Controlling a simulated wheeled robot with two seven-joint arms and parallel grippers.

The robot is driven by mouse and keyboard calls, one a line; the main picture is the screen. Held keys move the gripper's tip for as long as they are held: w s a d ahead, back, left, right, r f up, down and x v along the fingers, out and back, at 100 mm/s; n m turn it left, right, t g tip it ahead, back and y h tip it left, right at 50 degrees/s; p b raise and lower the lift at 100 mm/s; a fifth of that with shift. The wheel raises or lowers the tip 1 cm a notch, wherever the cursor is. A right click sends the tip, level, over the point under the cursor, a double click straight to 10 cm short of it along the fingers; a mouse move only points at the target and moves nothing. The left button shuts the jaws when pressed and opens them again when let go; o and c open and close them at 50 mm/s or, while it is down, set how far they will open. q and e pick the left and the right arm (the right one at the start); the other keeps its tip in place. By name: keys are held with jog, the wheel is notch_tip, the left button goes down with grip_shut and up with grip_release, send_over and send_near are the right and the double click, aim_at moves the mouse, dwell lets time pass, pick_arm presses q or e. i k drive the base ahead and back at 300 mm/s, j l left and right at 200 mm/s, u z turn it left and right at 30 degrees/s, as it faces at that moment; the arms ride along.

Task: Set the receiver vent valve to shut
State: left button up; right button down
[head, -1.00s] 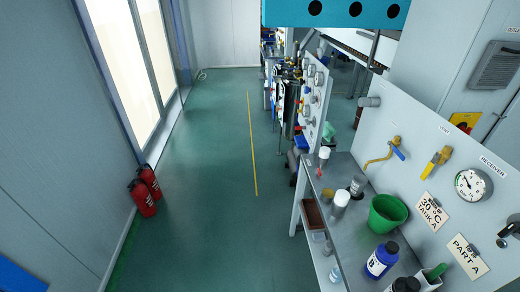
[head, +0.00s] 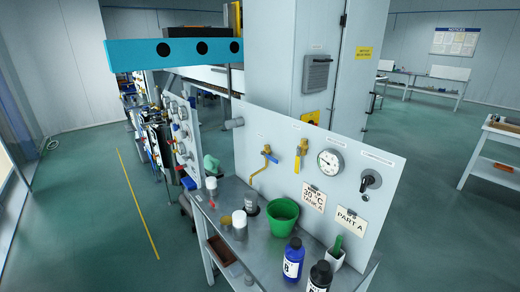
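The light grey panel (head: 225,160) stands upright behind a bench. On it is a brass valve with a blue handle (head: 270,157) and a bent spout. To its right is a brass valve with a yellow handle (head: 298,159), its lever hanging roughly downward; the sign above it seems to read VENT in the earlier frame. Right of that is a round white gauge (head: 329,161), labelled RECEIVER in the earlier frame. A black knob (head: 371,180) sits at the far right. Neither of my grippers is in view.
The bench (head: 228,190) holds a green bucket (head: 283,215), a blue bottle (head: 293,259), a black bottle (head: 320,276) and small jars. Cards (head: 314,197) hang on the panel. A teal beam (head: 180,50) hangs overhead. Green floor (head: 90,220) is free at left.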

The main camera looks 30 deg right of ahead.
aim_at(297, 162)
jog(key=z, duration=1.65)
